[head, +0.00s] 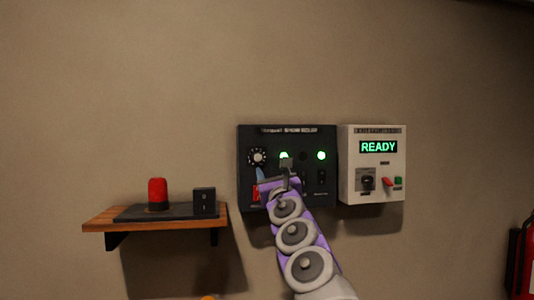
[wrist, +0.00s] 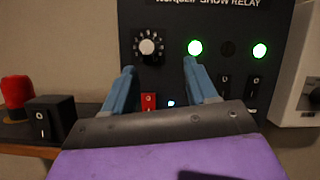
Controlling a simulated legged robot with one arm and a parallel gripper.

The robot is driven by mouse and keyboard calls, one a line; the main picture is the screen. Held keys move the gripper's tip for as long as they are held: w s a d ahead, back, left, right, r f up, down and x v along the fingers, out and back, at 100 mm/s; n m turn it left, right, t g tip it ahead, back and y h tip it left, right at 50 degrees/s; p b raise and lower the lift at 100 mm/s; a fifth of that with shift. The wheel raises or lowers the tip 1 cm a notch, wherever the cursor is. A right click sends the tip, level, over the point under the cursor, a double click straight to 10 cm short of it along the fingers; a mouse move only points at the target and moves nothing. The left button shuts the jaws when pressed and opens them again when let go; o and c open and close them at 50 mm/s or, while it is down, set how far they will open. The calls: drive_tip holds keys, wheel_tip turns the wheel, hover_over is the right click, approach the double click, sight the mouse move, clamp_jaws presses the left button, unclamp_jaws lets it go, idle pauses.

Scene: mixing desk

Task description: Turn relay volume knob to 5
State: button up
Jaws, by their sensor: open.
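The relay volume knob (wrist: 147,46) is a round dial with a pale centre and white marks around it, at the upper left of the black relay panel (wrist: 180,18). In the head view the knob (head: 257,156) sits left of a green light. My gripper (wrist: 163,78) is open and empty in front of the panel, its two blue fingers pointing up toward the knob and the left green light. The knob appears above and between the fingertips, with no visible contact. In the head view my gripper (head: 272,177) covers part of the panel's lower middle. The dial's numbers are too small to read.
A red switch (wrist: 149,101) sits below the knob. Two green lights (wrist: 195,47) and black rocker switches (wrist: 253,84) are to the right. A white box reading READY (head: 372,188) adjoins the panel. A wooden shelf (head: 98,221) holds a red beacon (head: 158,193) and black switch box (head: 204,202).

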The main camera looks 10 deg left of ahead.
drive_tip(key=p, duration=0.2)
approach(258, 159)
drive_tip(key=w+a, duration=0.2)
drive_tip(key=a, duration=0.1)
drive_tip(key=w+r+p, duration=0.1)
drive_tip(key=w+p, duration=0.1)
drive_tip(key=w+r+p, duration=0.1)
drive_tip(key=p, duration=0.1)
drive_tip(key=shift+w+a+r, duration=0.3)
drive_tip(key=shift+d+r+p, duration=0.15)
drive_tip(key=shift+r+p, duration=0.2)
drive_tip(key=shift+w+d+f+p, duration=0.1)
drive_tip(key=shift+w+d+p, duration=0.35)
drive_tip(key=shift+w+d, duration=0.65)
drive_tip(key=shift+s+a, duration=0.15)
drive_tip(key=shift+a, duration=1)
drive_tip(key=shift+c, duration=0.9)
drive_tip(key=shift+d, duration=0.7)
drive_tip(key=c, duration=0.4)
drive_tip(key=shift+a, duration=0.2)
drive_tip(key=c, duration=0.5)
